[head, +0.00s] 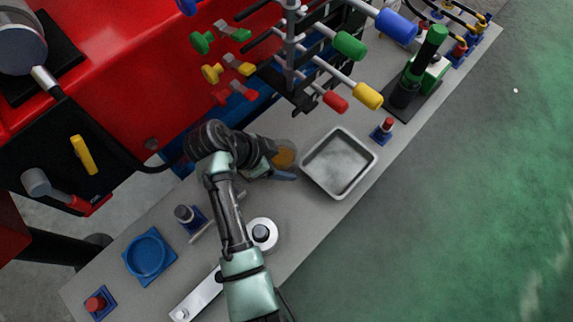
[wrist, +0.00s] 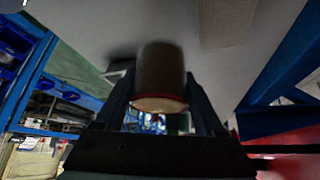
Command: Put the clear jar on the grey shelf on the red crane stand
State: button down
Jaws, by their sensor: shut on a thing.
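My gripper (head: 282,166) is above or at the long grey shelf (head: 310,225), left of a grey tray, in the head view. It is shut on a jar (head: 285,153), which looks amber-brown and round there and is partly hidden by the gripper. In the wrist view the jar (wrist: 160,75) is a brownish cylinder between the two fingers, with a reddish rim at its near end. I cannot tell whether the jar touches the shelf. The red crane stand (head: 125,60) rises behind the shelf, on the left.
A grey square tray (head: 367,174) stands just right of my gripper. A rack with coloured handles (head: 290,65) stands behind. A blue round holder (head: 150,257), a wrench-like metal bar (head: 195,297) and small blue-based pegs (head: 383,131) occupy the shelf. Green floor (head: 460,220) lies beyond its front edge.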

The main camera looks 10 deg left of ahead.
notch_tip(320, 180, down, 5)
jog(key=shift+f, duration=0.1)
dwell(0.3)
jog(key=shift+c, duration=1.3)
grip_release()
jog(key=v, duration=1.2)
